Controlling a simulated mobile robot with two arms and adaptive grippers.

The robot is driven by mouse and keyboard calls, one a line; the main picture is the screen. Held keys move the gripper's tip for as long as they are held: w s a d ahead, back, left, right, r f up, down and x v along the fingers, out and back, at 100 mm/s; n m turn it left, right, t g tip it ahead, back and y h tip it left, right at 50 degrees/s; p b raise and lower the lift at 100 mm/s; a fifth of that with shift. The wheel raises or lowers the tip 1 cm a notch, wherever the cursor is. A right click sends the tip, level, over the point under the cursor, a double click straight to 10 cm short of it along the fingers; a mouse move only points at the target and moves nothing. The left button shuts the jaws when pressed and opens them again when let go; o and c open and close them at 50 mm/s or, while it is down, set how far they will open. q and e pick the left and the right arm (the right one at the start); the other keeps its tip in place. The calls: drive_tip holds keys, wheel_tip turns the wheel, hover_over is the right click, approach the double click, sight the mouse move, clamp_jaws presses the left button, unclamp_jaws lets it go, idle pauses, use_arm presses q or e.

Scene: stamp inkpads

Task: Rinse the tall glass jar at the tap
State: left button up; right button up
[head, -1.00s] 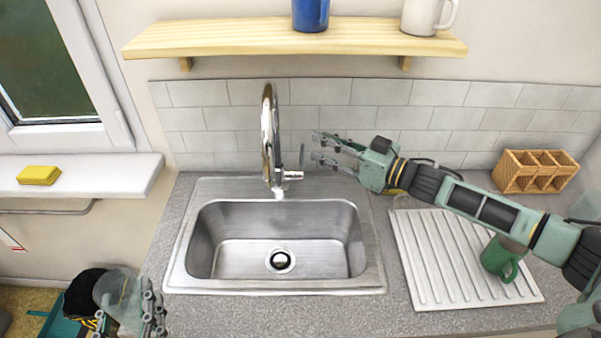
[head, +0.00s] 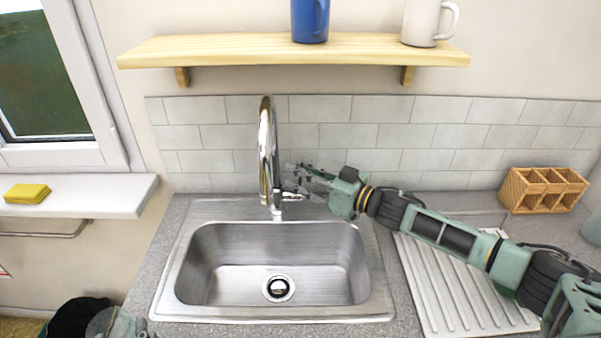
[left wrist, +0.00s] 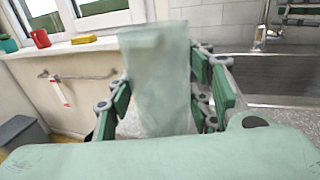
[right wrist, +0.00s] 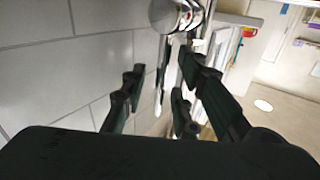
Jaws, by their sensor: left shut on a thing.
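The tall glass jar (left wrist: 157,75), clear and greenish, stands between my left gripper's fingers (left wrist: 165,95) in the left wrist view, and the gripper is shut on it. In the head view only a bit of that gripper shows at the bottom left edge. The chrome tap (head: 266,150) rises behind the steel sink (head: 275,245). My right gripper (head: 291,182) is at the tap's right side by its lever (head: 291,196), fingers spread. In the right wrist view the fingers are apart with the tap body (right wrist: 172,14) just beyond; contact with the lever is unclear.
A ribbed draining board (head: 455,290) lies right of the sink under my right arm. A wooden rack (head: 543,190) stands at the back right. A shelf (head: 290,50) with a blue mug (head: 310,20) and white mug (head: 422,22) is above. A yellow sponge (head: 27,193) lies on the sill.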

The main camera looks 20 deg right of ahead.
drive_tip(key=shift+w+a, duration=0.15)
drive_tip(key=shift+c, duration=0.3)
clamp_jaws()
idle(0.3)
